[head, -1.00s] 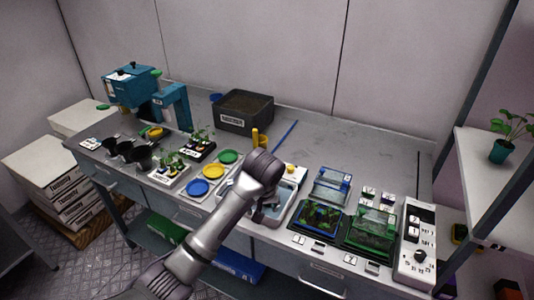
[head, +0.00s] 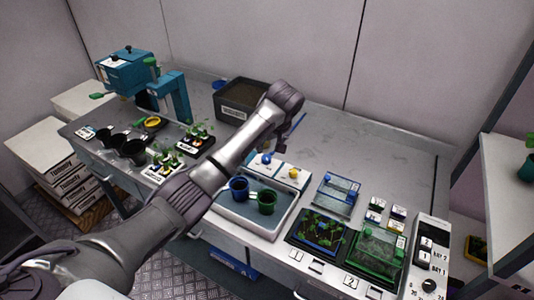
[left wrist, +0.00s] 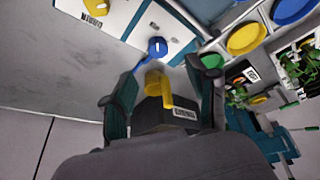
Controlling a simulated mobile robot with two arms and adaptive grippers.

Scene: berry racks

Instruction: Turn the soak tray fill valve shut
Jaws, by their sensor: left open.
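The soak tray (head: 284,221) is a shallow grey tray at the bench front, holding a blue cup (head: 238,189) and a green cup (head: 267,201). Behind it is a white panel with a blue knob (head: 266,158) and a yellow knob (head: 294,173); I cannot read which one is the fill valve. In the left wrist view the blue knob (left wrist: 157,47) lies just beyond the fingertips, and the yellow knob (left wrist: 97,7) is at the top edge. My left gripper (left wrist: 162,70) is open, with nothing held. In the head view its fingers are hidden behind the wrist. My right gripper is not in view.
A yellow item (left wrist: 157,84) and a dark labelled bin (head: 232,112) stand behind the panel. Potted seedlings (head: 195,140) are to the left. The back right bench is clear.

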